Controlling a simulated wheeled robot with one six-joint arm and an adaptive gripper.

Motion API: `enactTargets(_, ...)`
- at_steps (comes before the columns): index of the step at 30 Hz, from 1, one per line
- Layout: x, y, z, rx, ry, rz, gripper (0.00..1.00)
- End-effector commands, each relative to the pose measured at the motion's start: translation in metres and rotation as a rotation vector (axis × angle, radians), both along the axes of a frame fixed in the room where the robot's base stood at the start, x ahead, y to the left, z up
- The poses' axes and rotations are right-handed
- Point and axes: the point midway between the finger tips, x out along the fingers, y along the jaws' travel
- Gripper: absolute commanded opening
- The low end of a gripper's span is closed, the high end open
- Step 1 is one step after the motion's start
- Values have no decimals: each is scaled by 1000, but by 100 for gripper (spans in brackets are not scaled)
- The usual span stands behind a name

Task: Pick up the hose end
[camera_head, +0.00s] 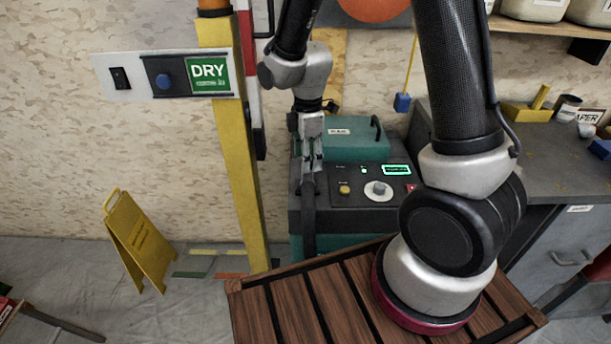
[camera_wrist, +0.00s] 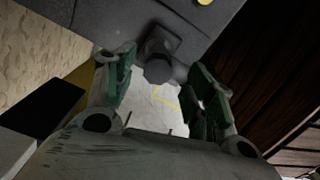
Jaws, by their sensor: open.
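A teal and black machine (camera_head: 350,190) stands behind the wooden slatted deck. A dark, upright, hose-like piece (camera_head: 308,215) runs down its left front; I take it for the hose, but its end is not clear. My gripper (camera_head: 312,165) points down just above this piece. In the wrist view my gripper (camera_wrist: 165,95) has its two green-padded fingers apart. A dark rounded piece (camera_wrist: 158,66) on the machine's grey face shows between and beyond the fingertips. It may be the hose end. I see no clear contact with it.
A yellow post (camera_head: 245,170) with a DRY sign (camera_head: 208,75) stands close left of my gripper. A yellow floor sign (camera_head: 140,240) stands farther left. A grey workbench (camera_head: 550,175) with small items is at right. The floor between post and floor sign is mostly free.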

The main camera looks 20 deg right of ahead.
Motion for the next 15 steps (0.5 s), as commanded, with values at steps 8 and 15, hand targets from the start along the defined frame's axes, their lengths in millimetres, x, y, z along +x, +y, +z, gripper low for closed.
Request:
enactTargets(8, 1, 0, -34, -2, 4, 3, 54)
enactTargets(15, 3, 0, -70, -2, 3, 1, 54)
